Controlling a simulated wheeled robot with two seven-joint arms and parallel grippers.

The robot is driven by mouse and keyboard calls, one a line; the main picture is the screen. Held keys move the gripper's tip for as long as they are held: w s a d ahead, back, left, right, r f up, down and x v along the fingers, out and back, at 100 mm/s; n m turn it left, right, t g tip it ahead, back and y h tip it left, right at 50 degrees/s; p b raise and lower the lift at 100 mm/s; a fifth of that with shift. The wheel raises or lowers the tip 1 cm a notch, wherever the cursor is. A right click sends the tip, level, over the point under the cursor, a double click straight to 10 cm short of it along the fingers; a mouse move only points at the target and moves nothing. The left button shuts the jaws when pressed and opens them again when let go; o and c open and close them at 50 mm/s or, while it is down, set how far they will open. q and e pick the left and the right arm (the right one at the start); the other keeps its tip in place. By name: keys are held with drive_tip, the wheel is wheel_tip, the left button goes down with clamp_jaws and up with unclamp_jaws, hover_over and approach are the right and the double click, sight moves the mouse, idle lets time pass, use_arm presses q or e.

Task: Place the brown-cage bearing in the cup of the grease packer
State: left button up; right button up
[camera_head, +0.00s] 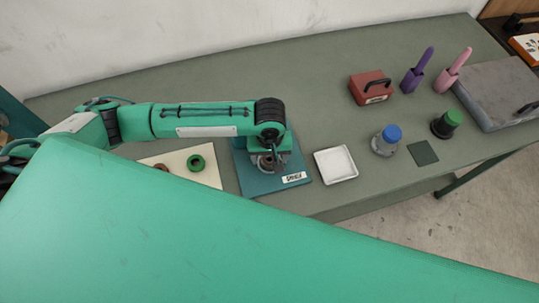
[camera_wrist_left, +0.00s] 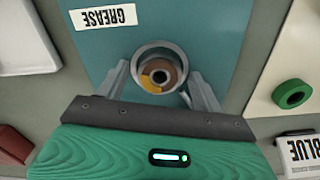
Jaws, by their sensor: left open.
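The grease packer is a teal plate (camera_head: 251,184) labelled GREASE with a round metal cup (camera_wrist_left: 138,58), also seen under my arm in the head view. A brown ring with a dark centre hole and an orange patch, which looks like the brown-cage bearing (camera_wrist_left: 171,67), sits inside the cup. My left gripper (camera_wrist_left: 160,90) points down over the packer, with its fingers apart on either side of the cup; in the head view the gripper (camera_head: 268,165) partly hides the cup. I cannot tell whether the fingers touch the cup. My right gripper is not in view.
A cream mat (camera_head: 210,179) left of the packer carries a green ring (camera_head: 195,163) and a reddish-brown ring (camera_head: 160,167) partly hidden by my arm. A white tray (camera_head: 335,164) lies right of the packer. Jars, a red box (camera_head: 371,88) and purple and pink holders stand farther right.

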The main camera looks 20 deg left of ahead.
sight(270, 159)
use_arm(q)
drive_tip(key=shift+r, duration=0.45)
wheel_tip(270, 159, up, 11)
drive_tip(key=b, duration=0.2)
drive_tip(key=shift+r, duration=0.2)
drive_tip(key=shift+f, duration=0.1)
